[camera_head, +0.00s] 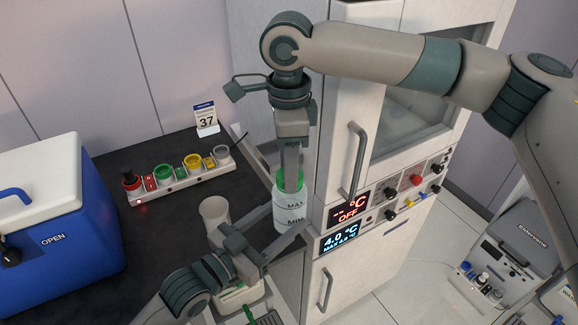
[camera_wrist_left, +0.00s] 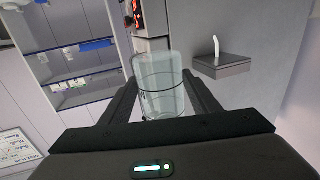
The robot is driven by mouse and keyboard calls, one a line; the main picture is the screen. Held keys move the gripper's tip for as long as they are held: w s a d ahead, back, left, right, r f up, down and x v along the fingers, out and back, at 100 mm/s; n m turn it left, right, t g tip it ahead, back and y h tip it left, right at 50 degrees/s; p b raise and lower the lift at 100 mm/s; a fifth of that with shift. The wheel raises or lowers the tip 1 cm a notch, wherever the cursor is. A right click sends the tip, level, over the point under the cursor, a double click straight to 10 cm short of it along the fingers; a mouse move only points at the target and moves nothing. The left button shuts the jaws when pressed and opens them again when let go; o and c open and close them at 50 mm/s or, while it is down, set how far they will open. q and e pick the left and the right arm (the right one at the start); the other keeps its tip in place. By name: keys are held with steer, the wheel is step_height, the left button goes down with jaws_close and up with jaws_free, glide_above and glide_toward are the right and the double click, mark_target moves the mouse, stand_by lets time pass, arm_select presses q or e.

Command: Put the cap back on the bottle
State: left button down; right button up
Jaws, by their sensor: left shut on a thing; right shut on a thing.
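The bottle (camera_head: 289,214), clear with MAX and MIN marks, is upright in front of the white cabinet. My left gripper (camera_head: 284,220) is shut around its body from the lower left. In the left wrist view the clear bottle (camera_wrist_left: 160,85) stands between the two fingers (camera_wrist_left: 158,98); no cap shows there. The green cap (camera_head: 299,177) is at the bottle's top in the head view. My right gripper (camera_head: 291,183) points down from above, shut on the cap. The fingers partly hide the cap, and I cannot tell whether it is seated on the neck.
A white cabinet (camera_head: 336,215) with displays and handles stands close on the right. A rack (camera_head: 182,184) with coloured caps, a beaker (camera_head: 215,211) and a sign (camera_head: 206,117) are on the dark bench (camera_head: 110,215). A blue cooler (camera_head: 60,235) stands at left.

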steer(key=shift+m, duration=0.7)
steer(key=o, duration=1)
steer(key=shift+r, duration=2.3)
steer(key=shift+n, duration=0.3)
steer(key=shift+c, duration=0.4)
